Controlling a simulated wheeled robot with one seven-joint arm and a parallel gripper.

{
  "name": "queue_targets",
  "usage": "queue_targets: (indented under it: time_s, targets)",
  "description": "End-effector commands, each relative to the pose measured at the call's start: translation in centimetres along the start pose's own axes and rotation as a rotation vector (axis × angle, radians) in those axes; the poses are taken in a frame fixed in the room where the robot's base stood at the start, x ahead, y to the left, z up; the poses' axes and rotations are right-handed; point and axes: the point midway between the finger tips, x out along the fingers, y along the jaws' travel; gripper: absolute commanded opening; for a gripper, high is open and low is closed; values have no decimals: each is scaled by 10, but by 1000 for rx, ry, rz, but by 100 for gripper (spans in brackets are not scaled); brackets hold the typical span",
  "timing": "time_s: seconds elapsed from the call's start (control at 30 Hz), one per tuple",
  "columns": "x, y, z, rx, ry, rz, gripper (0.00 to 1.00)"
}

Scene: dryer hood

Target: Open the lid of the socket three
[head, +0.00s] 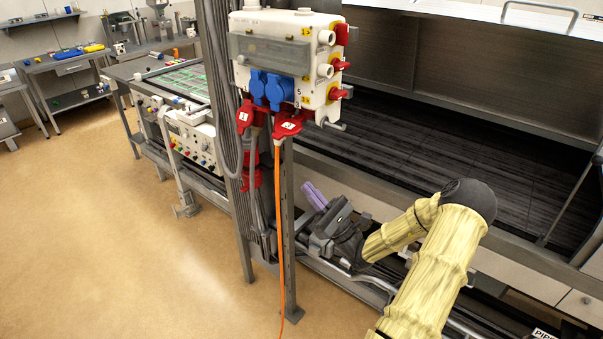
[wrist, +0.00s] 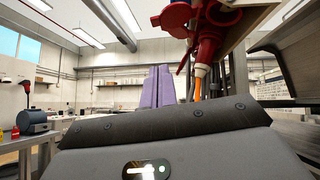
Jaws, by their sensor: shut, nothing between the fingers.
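A white socket box (head: 285,58) is mounted on a metal post in the head view. Two blue lidded sockets (head: 268,88) sit low on its front, and both lids look closed. Red connectors (head: 287,126) are below it, and more red parts (head: 340,93) stick out on its right side. I cannot tell for certain which socket is three. My gripper (head: 314,194), with purple fingers, is below and right of the box, apart from it. Its fingers (wrist: 158,87) are together and empty in the wrist view, left of a red connector (wrist: 208,45).
An orange cable (head: 278,220) hangs from a red connector beside the metal post (head: 288,240), left of my gripper. A dark hood bench (head: 450,130) lies behind on the right. Open floor (head: 140,240) is at the left.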

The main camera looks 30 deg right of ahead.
Motion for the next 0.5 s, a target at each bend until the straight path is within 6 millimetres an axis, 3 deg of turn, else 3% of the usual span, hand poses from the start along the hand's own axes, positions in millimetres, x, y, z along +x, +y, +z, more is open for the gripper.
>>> queue_targets:
  time_s: [0.5]
  targets:
    - [90,2,3,3,-1,7,0]
